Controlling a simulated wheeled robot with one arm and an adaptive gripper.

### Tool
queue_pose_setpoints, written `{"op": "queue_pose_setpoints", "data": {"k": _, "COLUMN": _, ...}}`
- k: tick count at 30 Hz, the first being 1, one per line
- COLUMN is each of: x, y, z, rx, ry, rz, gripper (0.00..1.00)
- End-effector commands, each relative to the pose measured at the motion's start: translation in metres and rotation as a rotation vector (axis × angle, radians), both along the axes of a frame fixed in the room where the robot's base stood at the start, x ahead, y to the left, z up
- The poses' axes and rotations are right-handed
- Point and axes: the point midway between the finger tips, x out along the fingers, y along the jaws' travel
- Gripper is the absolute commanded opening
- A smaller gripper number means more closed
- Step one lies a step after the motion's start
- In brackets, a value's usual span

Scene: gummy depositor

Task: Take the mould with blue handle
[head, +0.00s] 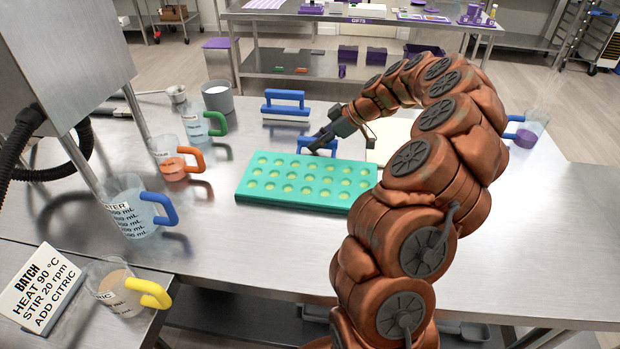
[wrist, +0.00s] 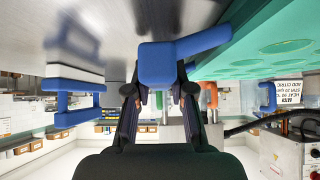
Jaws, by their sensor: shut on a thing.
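The teal mould (head: 308,180) has rows of round cavities with yellowish contents and lies on the steel table in the head view. Its blue handle (head: 303,143) is at its far edge. My gripper (head: 319,142) reaches the handle from behind the mould. In the wrist view the blue handle (wrist: 172,62) sits between the fingertips of my gripper (wrist: 160,88), which is shut on it. The mould (wrist: 265,50) fills the upper right there. Whether the mould is lifted at all I cannot tell. My arm covers the area right of the mould.
Another blue-handled tool (head: 286,104) stands behind the mould. Jugs with green (head: 216,124), orange (head: 190,160) and blue (head: 160,208) handles stand at left. A pale board (head: 392,140) lies behind my arm. A purple-filled jug (head: 526,132) is at right. The table in front is clear.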

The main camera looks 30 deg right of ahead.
Motion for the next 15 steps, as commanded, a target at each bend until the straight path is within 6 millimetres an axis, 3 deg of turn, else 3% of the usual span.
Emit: {"op": "queue_pose_setpoints", "data": {"k": 15, "x": 0.0000, "y": 0.0003, "z": 0.0089, "rx": 0.001, "ry": -0.002, "rz": 0.001, "gripper": 0.00}}
